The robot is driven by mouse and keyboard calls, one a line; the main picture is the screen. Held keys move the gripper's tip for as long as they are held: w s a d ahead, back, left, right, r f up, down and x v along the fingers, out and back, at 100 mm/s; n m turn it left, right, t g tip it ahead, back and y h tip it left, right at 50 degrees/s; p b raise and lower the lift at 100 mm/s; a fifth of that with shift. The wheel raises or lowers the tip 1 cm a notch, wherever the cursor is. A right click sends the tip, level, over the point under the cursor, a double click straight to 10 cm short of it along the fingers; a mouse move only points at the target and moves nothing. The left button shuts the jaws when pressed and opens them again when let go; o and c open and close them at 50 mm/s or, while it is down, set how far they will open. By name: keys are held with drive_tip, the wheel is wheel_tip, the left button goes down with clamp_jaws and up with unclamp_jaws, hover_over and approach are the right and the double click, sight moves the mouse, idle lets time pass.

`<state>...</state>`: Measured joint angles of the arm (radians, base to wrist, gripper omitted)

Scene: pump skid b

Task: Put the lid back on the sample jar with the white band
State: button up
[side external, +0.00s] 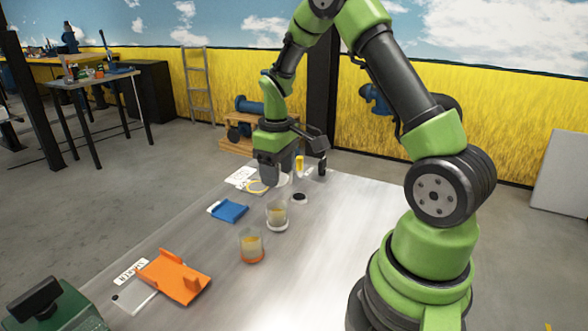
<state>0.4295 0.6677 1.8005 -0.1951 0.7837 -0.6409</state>
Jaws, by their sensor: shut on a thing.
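The sample jar with the white band (277,215) stands upright on the bench, with amber contents and a pale band near its base. A similar jar with an orange band (251,246) stands nearer the camera. A small dark disc with a pale edge (300,198) lies behind and right of the white-banded jar; I cannot tell whether it is a lid. My gripper (273,182) points down above and behind the white-banded jar, apart from it. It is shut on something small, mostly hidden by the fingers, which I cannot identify.
An orange holder (174,277) and a blue tray (228,211) sit on the left of the bench (325,235). The bench's right part is clear.

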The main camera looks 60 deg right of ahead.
drive_tip(key=shift+f, duration=2.95)
drive_tip(key=shift+f, duration=0.15)
drive_tip(key=o, duration=1.3)
drive_tip(key=shift+c, duration=0.2)
drive_tip(key=shift+r, duration=3.55)
clamp_jaws()
drive_tip(key=shift+f, duration=0.15)
